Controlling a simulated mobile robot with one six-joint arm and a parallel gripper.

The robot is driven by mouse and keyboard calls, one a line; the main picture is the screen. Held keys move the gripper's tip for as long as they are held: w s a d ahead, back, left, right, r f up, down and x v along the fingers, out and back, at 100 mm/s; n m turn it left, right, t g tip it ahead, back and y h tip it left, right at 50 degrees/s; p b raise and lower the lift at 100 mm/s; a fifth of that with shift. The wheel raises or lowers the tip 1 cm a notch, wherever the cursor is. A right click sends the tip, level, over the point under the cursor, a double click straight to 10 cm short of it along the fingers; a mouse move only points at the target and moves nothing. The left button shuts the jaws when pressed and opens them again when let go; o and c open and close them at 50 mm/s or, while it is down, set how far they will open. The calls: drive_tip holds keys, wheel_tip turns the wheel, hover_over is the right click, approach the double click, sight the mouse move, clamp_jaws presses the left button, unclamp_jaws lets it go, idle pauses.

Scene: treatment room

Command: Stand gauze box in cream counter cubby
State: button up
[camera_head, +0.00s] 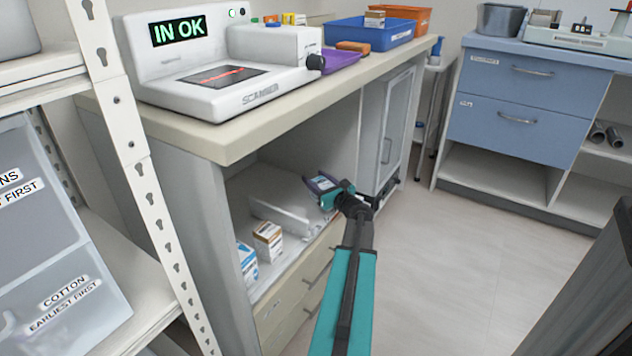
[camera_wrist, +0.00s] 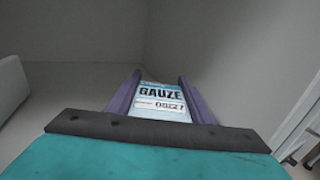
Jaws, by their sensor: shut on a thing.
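The gauze box (camera_wrist: 160,98) shows in the wrist view with a white and light-blue face reading "GAUZE" and "0822?", the last mark unclear. My gripper (camera_wrist: 162,100) is shut on it, with a purple finger on each side. In the head view my gripper (camera_head: 324,188) reaches into the open cubby (camera_head: 335,130) under the cream counter (camera_head: 225,145). The gauze box is hard to make out there. I cannot tell whether its underside touches the cubby floor.
A white block-like divider (camera_head: 280,213) lies in the cubby, left of my gripper. An orange-brown box (camera_head: 268,240) and a blue-white box (camera_head: 247,262) stand near the front left. A white scanner (camera_head: 215,85) reads "IN OK" on the counter. Grey cabinet door (camera_head: 395,130) stands right.

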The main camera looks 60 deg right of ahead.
drive_tip(key=shift+f, duration=0.15)
drive_tip(key=o, duration=1.1)
drive_tip(key=shift+o, duration=0.2)
drive_tip(key=shift+r, duration=0.2)
drive_tip(key=p+v, duration=0.3)
drive_tip(key=v, duration=0.8)
drive_tip(key=shift+s+a+p, duration=0.2)
drive_tip(key=shift+s+p, duration=0.1)
drive_tip(key=shift+s, duration=0.15)
